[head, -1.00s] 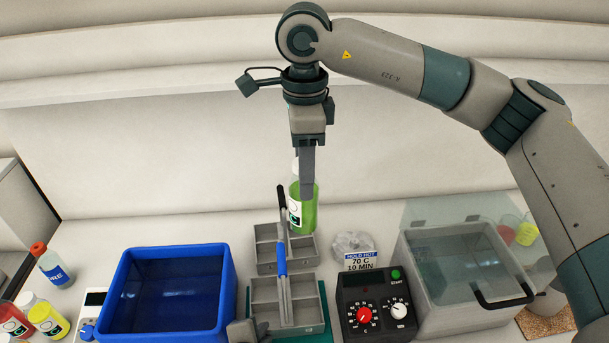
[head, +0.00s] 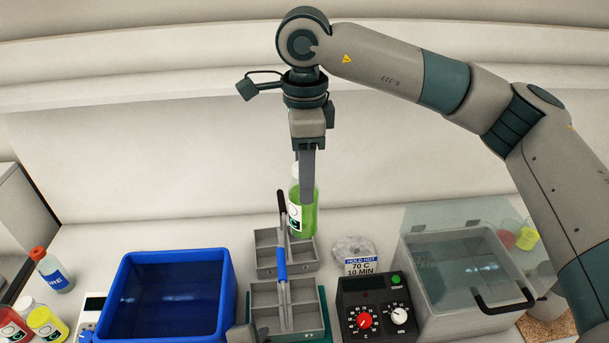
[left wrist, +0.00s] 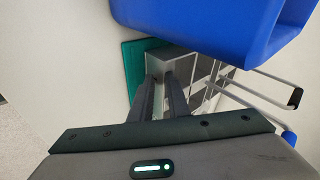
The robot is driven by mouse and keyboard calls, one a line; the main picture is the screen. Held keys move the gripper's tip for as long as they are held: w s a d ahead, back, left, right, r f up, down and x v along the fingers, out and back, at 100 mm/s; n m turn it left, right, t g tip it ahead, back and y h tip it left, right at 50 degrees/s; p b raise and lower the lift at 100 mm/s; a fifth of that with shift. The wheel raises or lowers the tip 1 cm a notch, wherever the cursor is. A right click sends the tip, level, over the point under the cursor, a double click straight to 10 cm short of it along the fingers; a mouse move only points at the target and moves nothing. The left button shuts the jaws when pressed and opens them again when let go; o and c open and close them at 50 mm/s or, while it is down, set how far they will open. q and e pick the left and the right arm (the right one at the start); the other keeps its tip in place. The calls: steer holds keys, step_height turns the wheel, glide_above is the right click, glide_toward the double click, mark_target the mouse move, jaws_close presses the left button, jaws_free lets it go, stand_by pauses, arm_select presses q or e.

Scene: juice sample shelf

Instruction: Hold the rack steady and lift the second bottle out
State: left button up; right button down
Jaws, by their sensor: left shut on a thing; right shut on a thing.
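The grey rack (head: 265,320) stands on a green mat, with a handle whose grip is blue (head: 280,263); it also shows in the left wrist view (left wrist: 165,62). My left gripper (head: 243,334) is at the rack's near left corner, mostly cut off by the frame's bottom edge; in the left wrist view its fingers (left wrist: 168,100) are shut on the rack's wall. My right gripper (head: 306,176) is shut on a green bottle (head: 309,215) with a white cap. The bottle is upright at the rack's far right part; its lower end is near the compartment walls, and I cannot tell whether it is clear of them.
A blue tub (head: 228,300) stands left of the rack. Right of it are a control box (head: 362,290), a sign (head: 361,265) and a clear-lidded bath (head: 440,300). Several bottles, one with a red cap (head: 50,270), stand at the far left.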

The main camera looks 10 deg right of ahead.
arm_select(q)
steer(key=shift+s+f, duration=0.1)
steer(key=shift+f, duration=0.05)
arm_select(e)
steer(key=shift+r, duration=1.4)
arm_select(q)
steer(key=o, duration=0.9)
arm_select(e)
steer(key=shift+w, duration=0.1)
arm_select(q)
steer(key=shift+v, duration=3.7)
steer(key=shift+a, duration=0.1)
